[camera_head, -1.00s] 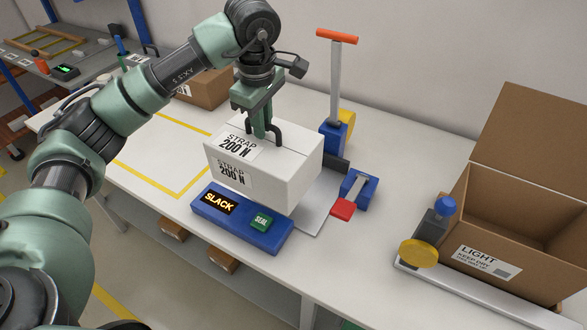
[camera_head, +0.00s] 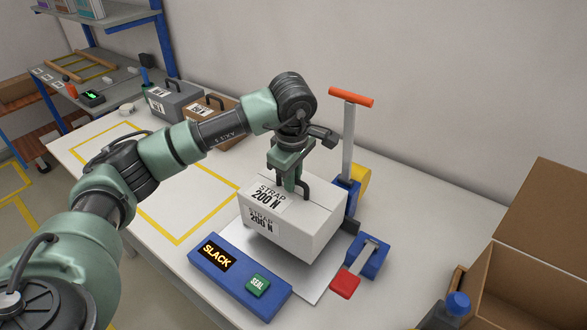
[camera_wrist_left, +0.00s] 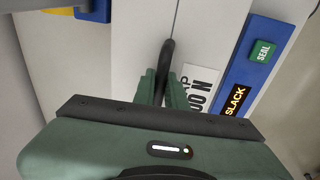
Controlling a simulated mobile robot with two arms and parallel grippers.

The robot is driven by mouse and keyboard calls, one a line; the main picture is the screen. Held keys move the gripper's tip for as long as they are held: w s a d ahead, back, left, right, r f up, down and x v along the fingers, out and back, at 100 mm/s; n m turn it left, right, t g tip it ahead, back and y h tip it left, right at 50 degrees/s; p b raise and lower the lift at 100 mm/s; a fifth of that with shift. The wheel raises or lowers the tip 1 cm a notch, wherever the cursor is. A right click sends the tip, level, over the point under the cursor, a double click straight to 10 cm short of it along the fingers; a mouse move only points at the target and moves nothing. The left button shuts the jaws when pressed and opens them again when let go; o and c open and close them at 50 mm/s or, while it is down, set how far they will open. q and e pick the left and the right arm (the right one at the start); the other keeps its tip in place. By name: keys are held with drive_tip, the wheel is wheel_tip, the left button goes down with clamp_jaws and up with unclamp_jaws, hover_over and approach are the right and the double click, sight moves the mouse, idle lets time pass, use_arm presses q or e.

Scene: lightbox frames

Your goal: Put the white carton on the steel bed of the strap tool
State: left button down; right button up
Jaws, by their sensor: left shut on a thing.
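The white carton (camera_head: 322,226) has a black handle (camera_head: 306,188) on top and a "STRAP 200 N" label. My left gripper (camera_head: 290,184) is shut on that handle from above. In the left wrist view, the handle (camera_wrist_left: 165,62) runs between the green fingers. The carton is upright over the steel bed (camera_head: 300,284), whose front part shows below it; I cannot tell whether it touches. The strap tool's blue panel (camera_head: 238,277) reads "SLACK" and has a green SEAL button (camera_head: 257,285). My right gripper is not in view.
A post with an orange crossbar (camera_head: 350,98) stands behind the carton. A blue block with a red-ended lever (camera_head: 345,284) sits to its right. An open brown box (camera_head: 530,280) is at the right. Grey and brown cases stand at the back left. The yellow-outlined table area (camera_head: 185,195) is partly clear.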

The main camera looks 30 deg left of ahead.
use_arm(q)
drive_tip(key=shift+w+d+f, duration=0.1)
drive_tip(key=shift+w+f, duration=0.15)
drive_tip(key=shift+f, duration=0.15)
wheel_tip(320, 180, down, 3)
drive_tip(key=shift+r+p, duration=0.1)
drive_tip(key=shift+p, duration=0.55)
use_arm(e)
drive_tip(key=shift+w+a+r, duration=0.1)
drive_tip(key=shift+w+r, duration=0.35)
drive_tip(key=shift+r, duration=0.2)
use_arm(q)
drive_tip(key=shift+f, duration=0.2)
drive_tip(key=c, duration=1.5)
unclamp_jaws()
drive_tip(key=shift+s, duration=0.15)
drive_tip(key=shift+o, duration=0.2)
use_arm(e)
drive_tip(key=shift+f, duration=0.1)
